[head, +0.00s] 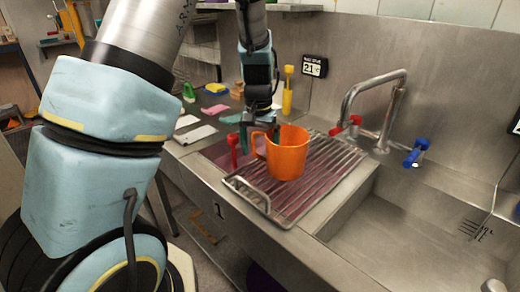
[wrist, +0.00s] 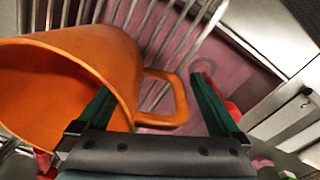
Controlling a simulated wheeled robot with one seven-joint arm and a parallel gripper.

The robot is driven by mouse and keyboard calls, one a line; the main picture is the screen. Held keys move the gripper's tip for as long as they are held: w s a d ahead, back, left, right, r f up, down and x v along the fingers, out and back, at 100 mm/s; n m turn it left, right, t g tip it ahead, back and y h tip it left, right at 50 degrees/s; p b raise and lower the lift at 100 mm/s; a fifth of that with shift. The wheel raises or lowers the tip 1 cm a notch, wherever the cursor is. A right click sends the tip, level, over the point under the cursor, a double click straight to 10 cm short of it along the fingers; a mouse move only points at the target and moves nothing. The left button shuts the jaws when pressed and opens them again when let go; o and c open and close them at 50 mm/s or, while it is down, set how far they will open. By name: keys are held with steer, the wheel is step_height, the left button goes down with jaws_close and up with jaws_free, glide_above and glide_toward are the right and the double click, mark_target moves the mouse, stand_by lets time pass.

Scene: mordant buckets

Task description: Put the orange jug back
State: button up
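The orange jug (head: 289,156) appears to stand upright on the wire drying rack (head: 332,166) beside the sink. Its handle faces left, towards my gripper (head: 260,136). In the wrist view the jug (wrist: 115,58) fills the left side, with its mouth towards the camera. My gripper (wrist: 150,85) is open there, its two green fingers wide apart. The jug's handle (wrist: 180,100) shows between the fingers, and the left finger overlaps the jug's wall. I cannot tell whether that finger touches it. The jug's base contact is hard to see.
A red-handled tool (head: 233,150) is just left of the jug. A pink mat (head: 216,150) lies under the rack. The tap (head: 382,110) and the empty sink basin (head: 400,235) are to the right. Cards, a yellow sponge (head: 216,88) and a yellow bottle (head: 287,97) are behind.

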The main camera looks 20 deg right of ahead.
step_height(320, 180, up, 12)
steer(key=shift+a+r+b, duration=0.15)
steer(key=shift+b, duration=0.8)
steer(key=s+a+f+n, duration=0.2)
steer(key=a, duration=0.6)
steer(key=s+a+f+n+t, duration=0.1)
steer(key=s+a+f+n, duration=0.1)
steer(key=a, duration=0.6)
steer(key=s+a+f+n, duration=0.2)
steer(key=s+a+f, duration=0.1)
steer(key=a, duration=0.5)
steer(key=shift+s+f+t, duration=0.2)
steer(key=shift+s+t, duration=0.1)
steer(key=shift+s, duration=0.3)
